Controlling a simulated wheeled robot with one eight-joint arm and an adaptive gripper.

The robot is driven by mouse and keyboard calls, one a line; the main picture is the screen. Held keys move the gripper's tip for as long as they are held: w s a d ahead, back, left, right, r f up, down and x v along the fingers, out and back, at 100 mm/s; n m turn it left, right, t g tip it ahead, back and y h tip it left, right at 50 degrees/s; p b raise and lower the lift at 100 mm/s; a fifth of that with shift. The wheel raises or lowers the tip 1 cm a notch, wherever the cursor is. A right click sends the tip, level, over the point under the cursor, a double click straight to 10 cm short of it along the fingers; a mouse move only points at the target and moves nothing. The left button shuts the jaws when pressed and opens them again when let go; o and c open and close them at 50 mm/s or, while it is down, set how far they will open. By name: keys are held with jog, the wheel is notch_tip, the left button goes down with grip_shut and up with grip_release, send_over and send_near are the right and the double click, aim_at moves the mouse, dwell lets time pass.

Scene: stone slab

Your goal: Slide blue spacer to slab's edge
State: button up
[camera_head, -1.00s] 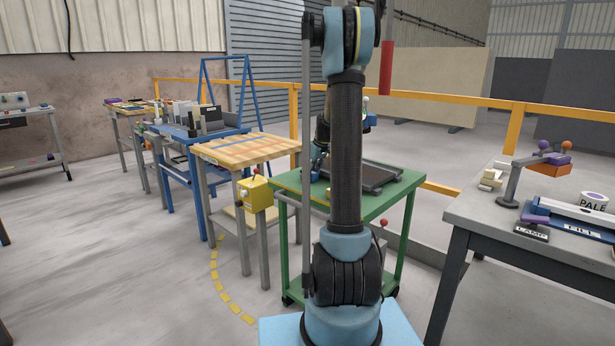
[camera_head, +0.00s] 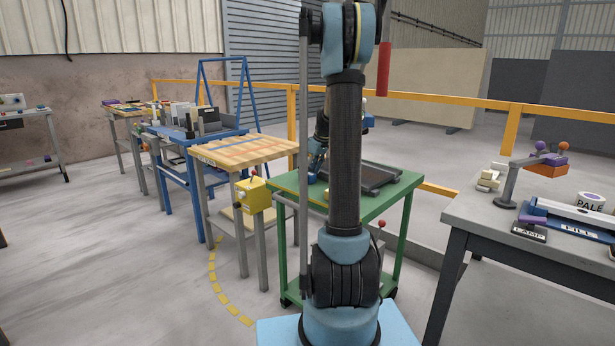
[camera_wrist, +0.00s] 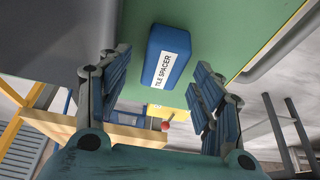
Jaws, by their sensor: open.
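The blue spacer (camera_wrist: 165,57), a small block with a white "TILE SPACER" label, rests on the green top (camera_wrist: 213,22) in the wrist view. My gripper (camera_wrist: 162,64) is open, with one finger on each side of the spacer and gaps between; contact cannot be told. In the head view my gripper (camera_head: 317,168) is low over the green cart (camera_head: 392,200), partly behind my arm, and the spacer cannot be made out.
A yellow box (camera_head: 253,196) with a red-knobbed lever is at the cart's left, beside a wooden-topped table (camera_head: 245,150). A grey workbench (camera_head: 480,212) stands at right. An orange rail (camera_head: 450,103) runs behind.

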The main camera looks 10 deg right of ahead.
jog(key=v, duration=0.8)
jog(key=s+a+r+m, duration=0.15)
jog(key=s+a, duration=0.25)
jog(key=s, duration=0.7)
jog(key=s+a+f+m+h, duration=0.1)
jog(key=s+f, duration=0.4)
jog(key=s, duration=0.6)
jog(key=s+a+f+m+g, duration=0.1)
jog(key=s+f, duration=0.4)
jog(key=s, duration=0.6)
jog(key=s+a+f+m+h, duration=0.1)
jog(key=s+f, duration=0.4)
jog(key=s, duration=0.7)
jog(key=shift+a+m+h, duration=0.3)
jog(key=shift+a+m, duration=0.35)
jog(key=shift+m, duration=0.6)
jog(key=shift+w+f, duration=0.2)
jog(key=shift+w, duration=0.15)
